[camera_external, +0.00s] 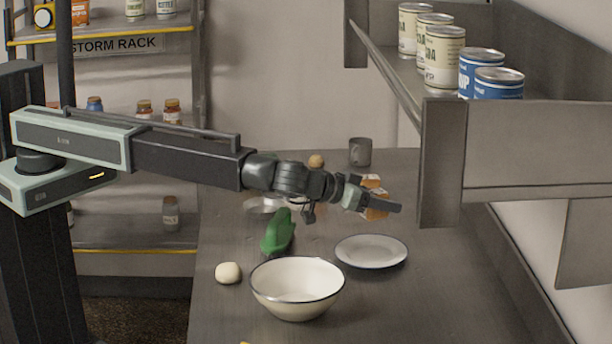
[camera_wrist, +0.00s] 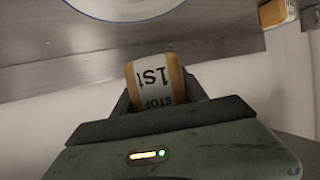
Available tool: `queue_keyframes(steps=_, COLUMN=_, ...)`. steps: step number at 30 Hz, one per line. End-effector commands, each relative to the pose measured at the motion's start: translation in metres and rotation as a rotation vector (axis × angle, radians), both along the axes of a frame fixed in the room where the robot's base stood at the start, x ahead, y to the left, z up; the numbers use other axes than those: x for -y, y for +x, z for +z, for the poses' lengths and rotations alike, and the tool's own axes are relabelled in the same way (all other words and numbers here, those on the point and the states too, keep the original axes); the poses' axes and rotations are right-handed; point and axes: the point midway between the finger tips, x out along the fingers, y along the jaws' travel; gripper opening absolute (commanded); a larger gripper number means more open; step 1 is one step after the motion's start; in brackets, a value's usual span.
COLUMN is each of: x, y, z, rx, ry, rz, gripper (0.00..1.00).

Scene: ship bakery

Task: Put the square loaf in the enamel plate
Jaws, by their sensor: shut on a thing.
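The white enamel plate (camera_external: 371,252) with a dark rim lies flat on the counter. A white curved surface with a blue rim (camera_wrist: 125,8) crosses the top of the wrist view. My gripper (camera_external: 386,206) is above the counter, behind the plate in the external view. In the wrist view, my gripper (camera_wrist: 160,98) is shut on a boxy tan block (camera_wrist: 155,82) with a white, lettered band. I cannot tell for sure whether this is the square loaf. In the external view, orange-and-white patches (camera_external: 372,182) show around the fingers, which partly hide them.
A cream bowl (camera_external: 298,289) stands in front of the plate, left of it. A green thing (camera_external: 278,232), a pale roll (camera_external: 228,273) and a grey mug (camera_external: 360,151) are on the counter. A raised shelf (camera_external: 450,150) with several cans overhangs the right. Another orange-and-white thing (camera_wrist: 278,12) is top right.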

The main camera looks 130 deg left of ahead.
Motion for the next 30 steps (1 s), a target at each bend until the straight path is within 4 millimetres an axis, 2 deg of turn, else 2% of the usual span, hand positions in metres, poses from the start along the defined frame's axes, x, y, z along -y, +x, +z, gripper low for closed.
queue_keyframes(steps=1, x=0.0, y=0.0, z=-0.013, rx=0.0, ry=0.0, rz=0.0, gripper=0.09)
queue_keyframes(steps=6, x=0.0, y=0.0, z=-0.051, rx=-0.001, ry=0.0, rz=0.0, gripper=0.09)
queue_keyframes(steps=8, x=0.0, y=0.0, z=-0.061, rx=-0.001, ry=0.0, rz=-0.001, gripper=0.09)
queue_keyframes(steps=14, x=-0.001, y=0.0, z=-0.063, rx=-0.001, ry=0.0, rz=-0.001, gripper=0.09)
queue_keyframes(steps=21, x=-0.001, y=0.0, z=-0.101, rx=-0.001, ry=0.0, rz=-0.001, gripper=0.09)
queue_keyframes(steps=30, x=-0.001, y=0.0, z=-0.098, rx=-0.001, ry=0.0, rz=-0.001, gripper=0.09)
